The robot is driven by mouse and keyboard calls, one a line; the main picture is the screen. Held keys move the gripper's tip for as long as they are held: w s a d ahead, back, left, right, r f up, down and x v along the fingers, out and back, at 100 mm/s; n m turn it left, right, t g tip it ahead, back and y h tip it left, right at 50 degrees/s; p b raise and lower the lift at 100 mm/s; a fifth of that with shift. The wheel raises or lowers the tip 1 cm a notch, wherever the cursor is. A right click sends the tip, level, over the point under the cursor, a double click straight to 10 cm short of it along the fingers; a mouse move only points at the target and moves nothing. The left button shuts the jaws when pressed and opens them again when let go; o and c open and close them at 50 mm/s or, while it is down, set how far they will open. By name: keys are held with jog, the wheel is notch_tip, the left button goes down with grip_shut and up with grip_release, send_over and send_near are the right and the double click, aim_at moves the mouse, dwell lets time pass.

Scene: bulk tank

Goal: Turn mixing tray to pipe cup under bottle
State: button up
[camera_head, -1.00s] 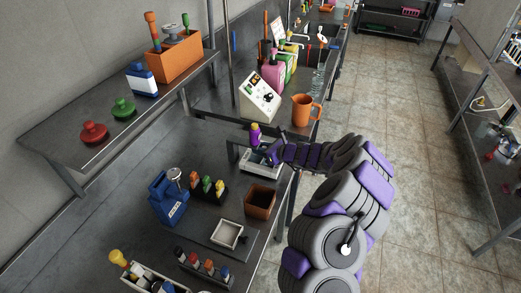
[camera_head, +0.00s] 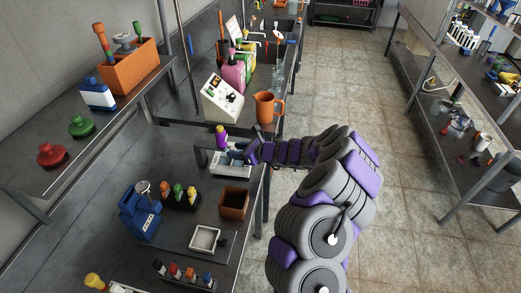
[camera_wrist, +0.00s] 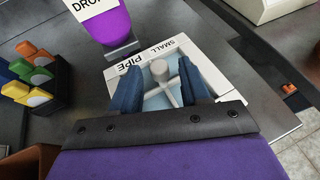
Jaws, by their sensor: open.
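The mixing tray (camera_wrist: 119,71) is a white square frame with a pale blue inside, labelled PIPE on its left side and SMALL on its top side. A grey crossed knob (camera_wrist: 160,69) stands at its middle. My gripper (camera_wrist: 160,80) is open, with one blue finger on each side of the knob; I cannot tell whether they touch it. A purple bottle (camera_wrist: 112,25) with a white label is above the tray's top left edge. In the head view the bottle (camera_head: 221,133) and tray (camera_head: 233,168) are beside my gripper (camera_head: 247,154), which partly hides the tray.
A rack of coloured droppers (camera_wrist: 35,75) stands left of the tray. A brown box (camera_head: 234,203), a white dish (camera_head: 205,238) and a blue device (camera_head: 140,215) are on the same bench. An orange jug (camera_head: 265,106) and a control box (camera_head: 222,97) stand behind. Open floor is at right.

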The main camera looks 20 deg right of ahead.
jog(key=p+v, duration=0.3)
jog(key=v, duration=1)
jog(key=shift+d+f, duration=0.15)
jog(key=shift+d, duration=0.15)
